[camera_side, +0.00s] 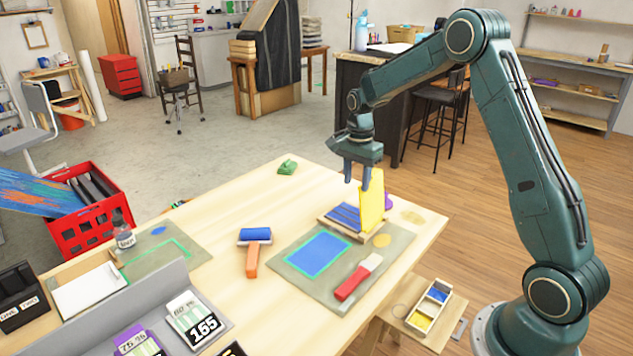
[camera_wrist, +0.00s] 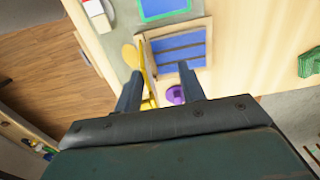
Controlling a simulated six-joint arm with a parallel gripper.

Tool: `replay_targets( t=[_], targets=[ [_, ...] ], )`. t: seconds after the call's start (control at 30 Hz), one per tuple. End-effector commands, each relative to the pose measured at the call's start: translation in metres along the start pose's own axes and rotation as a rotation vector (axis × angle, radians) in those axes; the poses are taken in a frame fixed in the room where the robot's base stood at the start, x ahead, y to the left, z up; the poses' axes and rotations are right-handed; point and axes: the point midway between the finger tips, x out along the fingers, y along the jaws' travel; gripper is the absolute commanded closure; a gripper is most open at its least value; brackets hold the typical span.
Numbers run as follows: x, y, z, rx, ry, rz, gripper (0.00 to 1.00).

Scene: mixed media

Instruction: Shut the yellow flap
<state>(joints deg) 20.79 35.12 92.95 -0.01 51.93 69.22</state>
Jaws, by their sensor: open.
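The yellow flap (camera_side: 372,203) stands raised at the right edge of a shallow wooden box (camera_side: 330,228) with a blue inside. In the wrist view the flap (camera_wrist: 149,62) shows nearly edge-on beside the box's blue inside (camera_wrist: 180,50). My gripper (camera_side: 357,183) is open, pointing down at the flap's upper part, with its right finger overlapping the flap in the side view. In the wrist view my gripper's fingers (camera_wrist: 160,74) are apart, and the left one is near the flap. I cannot tell whether they touch.
A grey-green mat (camera_side: 300,288) bears a blue rectangle and a red-handled scraper (camera_side: 358,278). A purple round thing (camera_wrist: 175,95) lies close behind the box. A blue roller with an orange handle (camera_side: 253,258) and a green block (camera_side: 288,167) lie apart. The table's right edge is near.

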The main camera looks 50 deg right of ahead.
Motion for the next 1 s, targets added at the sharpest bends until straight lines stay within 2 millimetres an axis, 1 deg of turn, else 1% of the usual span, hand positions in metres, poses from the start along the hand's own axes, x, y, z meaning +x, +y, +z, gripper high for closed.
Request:
replay_targets(
  t=[0.6, 0.77, 1.0],
  targets=[
    [0.007, -0.024, 0.000, 0.000, 0.000, 0.000, 0.60],
    [0.007, -0.028, 0.000, 0.000, 0.000, 0.000, 0.60],
    [0.008, -0.028, 0.000, 0.000, 0.000, 0.000, 0.60]
  ],
)
